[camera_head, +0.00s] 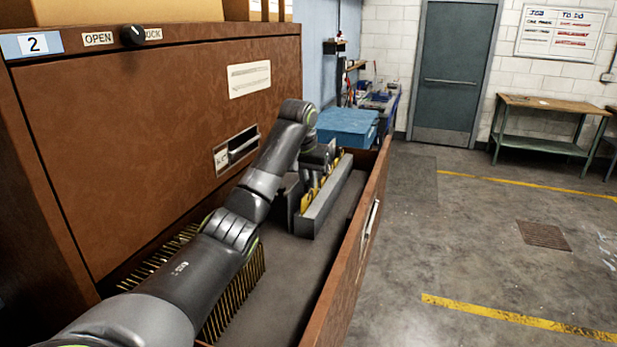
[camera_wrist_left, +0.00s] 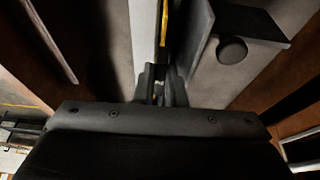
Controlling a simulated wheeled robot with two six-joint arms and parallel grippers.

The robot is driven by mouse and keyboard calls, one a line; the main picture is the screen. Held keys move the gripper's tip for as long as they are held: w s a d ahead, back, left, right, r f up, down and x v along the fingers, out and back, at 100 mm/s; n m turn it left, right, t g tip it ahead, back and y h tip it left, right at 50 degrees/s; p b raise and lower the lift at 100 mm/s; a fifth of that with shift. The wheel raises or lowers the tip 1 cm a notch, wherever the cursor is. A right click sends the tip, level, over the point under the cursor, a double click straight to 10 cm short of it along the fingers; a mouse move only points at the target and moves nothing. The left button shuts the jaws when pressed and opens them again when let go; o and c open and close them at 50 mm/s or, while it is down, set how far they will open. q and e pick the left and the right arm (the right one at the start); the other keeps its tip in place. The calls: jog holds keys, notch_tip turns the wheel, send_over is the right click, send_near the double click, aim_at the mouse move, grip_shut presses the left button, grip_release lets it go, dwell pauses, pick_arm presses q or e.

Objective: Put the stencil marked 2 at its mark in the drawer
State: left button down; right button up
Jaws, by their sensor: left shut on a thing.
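My left arm reaches over the open brown drawer (camera_head: 352,270) in the head view. My left gripper (camera_head: 318,172) is at the drawer's far part, beside a long grey holder (camera_head: 328,203) with yellow pieces in it. In the left wrist view the fingers (camera_wrist_left: 161,88) are shut on a thin yellow edge (camera_wrist_left: 164,25), which looks like a stencil seen edge-on. Its number cannot be read, and the arm hides much of it in the head view. A row of thin brass-coloured plates (camera_head: 240,292) stands in the near part of the drawer, partly behind my arm.
The cabinet front (camera_head: 150,130) rises left of the drawer, with a "2" label (camera_head: 33,45) and a black knob (camera_head: 133,35). A blue box (camera_head: 347,124) stands beyond the drawer. Bare drawer floor (camera_head: 285,262) shows between the plates and the holder. Open floor lies to the right.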

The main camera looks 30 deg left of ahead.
pick_arm(q)
jog(key=shift+f, duration=1)
jog(key=c, duration=1.4)
grip_release()
jog(key=shift+d, duration=0.1)
jog(key=shift+o, duration=0.4)
jog(key=shift+o, duration=1)
jog(key=shift+v, duration=3.5)
